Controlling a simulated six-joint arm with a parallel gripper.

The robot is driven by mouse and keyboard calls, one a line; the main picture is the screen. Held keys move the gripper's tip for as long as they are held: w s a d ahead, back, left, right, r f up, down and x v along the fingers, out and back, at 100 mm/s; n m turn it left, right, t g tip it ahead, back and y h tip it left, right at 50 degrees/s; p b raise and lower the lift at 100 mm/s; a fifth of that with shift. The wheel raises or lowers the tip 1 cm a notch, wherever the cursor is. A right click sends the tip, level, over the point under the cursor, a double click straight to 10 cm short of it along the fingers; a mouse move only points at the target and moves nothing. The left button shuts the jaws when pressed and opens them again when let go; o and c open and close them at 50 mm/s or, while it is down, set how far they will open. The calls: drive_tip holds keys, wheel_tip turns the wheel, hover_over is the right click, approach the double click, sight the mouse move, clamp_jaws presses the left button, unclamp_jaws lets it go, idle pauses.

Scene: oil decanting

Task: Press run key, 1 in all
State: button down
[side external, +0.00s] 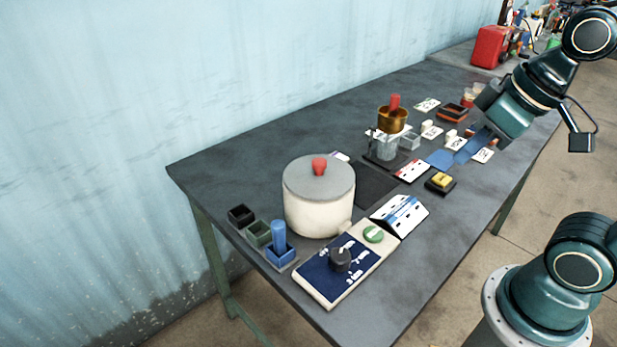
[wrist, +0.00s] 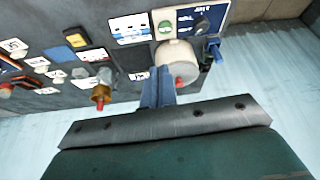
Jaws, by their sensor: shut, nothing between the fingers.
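A round green key (side external: 374,234) sits on the white and dark blue control panel (side external: 318,287), beside a black dial (side external: 340,258); no lettering on the key is legible. In the wrist view the green key (wrist: 165,27) shows near the top, with the dial (wrist: 203,25) right of it. A yellow key (side external: 440,181) on a black base stands apart from the panel; it also shows in the wrist view (wrist: 75,37). My gripper (wrist: 158,76) is shut and empty, apart from both keys.
A cream pot (side external: 318,205) with a grey lid and red knob stands beside the panel. A white and blue sloped sign (side external: 399,215) is behind the green key. A blue peg (side external: 279,237) stands in a tray at left. A brass cup (side external: 392,119) sits over a clear beaker. Several cards lie beyond.

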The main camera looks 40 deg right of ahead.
drive_tip(key=w+a+f+n+g+y, duration=0.2)
drive_tip(key=w+f+n+g+y, duration=0.2)
drive_tip(key=w+f+n, duration=0.3)
drive_tip(key=n+g+y, duration=0.2)
drive_tip(key=y, duration=0.3)
hover_over(377, 230)
drive_tip(key=shift+f, duration=2.85)
drive_tip(key=shift+f, duration=0.2)
drive_tip(key=shift+f, duration=4.2)
